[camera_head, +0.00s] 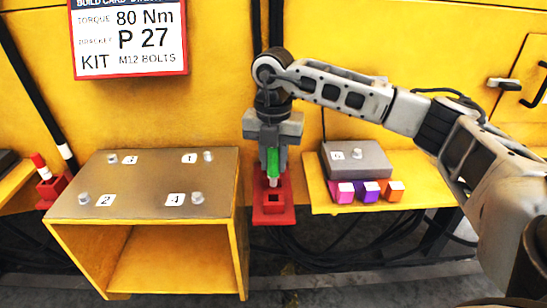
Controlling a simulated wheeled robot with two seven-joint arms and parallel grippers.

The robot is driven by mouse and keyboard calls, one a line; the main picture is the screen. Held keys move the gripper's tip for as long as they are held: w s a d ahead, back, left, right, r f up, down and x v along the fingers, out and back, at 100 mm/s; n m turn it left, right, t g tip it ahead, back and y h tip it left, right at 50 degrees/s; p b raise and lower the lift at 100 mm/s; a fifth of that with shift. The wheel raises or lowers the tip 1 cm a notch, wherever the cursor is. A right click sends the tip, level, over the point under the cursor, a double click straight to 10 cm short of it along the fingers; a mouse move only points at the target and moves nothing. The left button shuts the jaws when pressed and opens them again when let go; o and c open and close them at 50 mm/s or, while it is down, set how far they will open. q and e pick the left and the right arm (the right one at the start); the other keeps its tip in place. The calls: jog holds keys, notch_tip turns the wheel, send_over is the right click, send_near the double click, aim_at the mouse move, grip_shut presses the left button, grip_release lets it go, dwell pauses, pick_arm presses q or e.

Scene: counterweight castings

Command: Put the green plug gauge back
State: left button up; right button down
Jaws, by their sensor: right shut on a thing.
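The green plug gauge (272,161) is held upright between the fingers of my right gripper (272,150). The gripper points down and is shut on the gauge. Below it is a red holder (273,214) with a dark square opening at its front. The gauge's lower tip is over the back part of the holder; I cannot tell whether it touches or enters it. My left gripper does not show.
A metal-topped stand (148,184) with numbered bolts is at left. A yellow shelf (420,190) at right bears a grey block (357,159) and pink, purple and orange cubes. A red-and-white gauge (40,165) sits in a red holder at far left. A sign (129,36) hangs behind.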

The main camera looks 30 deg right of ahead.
aim_at(273, 185)
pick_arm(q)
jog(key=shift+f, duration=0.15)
pick_arm(e)
jog(key=shift+f, duration=0.3)
jog(key=shift+f, duration=0.1)
pick_arm(q)
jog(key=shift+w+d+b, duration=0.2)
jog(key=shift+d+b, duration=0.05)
jog(key=shift+b, duration=0.4)
pick_arm(e)
jog(key=shift+f, duration=0.65)
jog(key=shift+f+b, duration=0.4)
jog(key=shift+f, duration=0.2)
jog(key=shift+f+b, duration=0.45)
jog(key=shift+f, duration=0.3)
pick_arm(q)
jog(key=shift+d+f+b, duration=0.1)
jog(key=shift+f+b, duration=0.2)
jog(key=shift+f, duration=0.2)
pick_arm(e)
jog(key=shift+f, duration=0.5)
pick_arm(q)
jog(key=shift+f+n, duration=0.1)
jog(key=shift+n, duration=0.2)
pick_arm(e)
jog(key=shift+f, duration=0.45)
jog(key=c, duration=1.1)
grip_release()
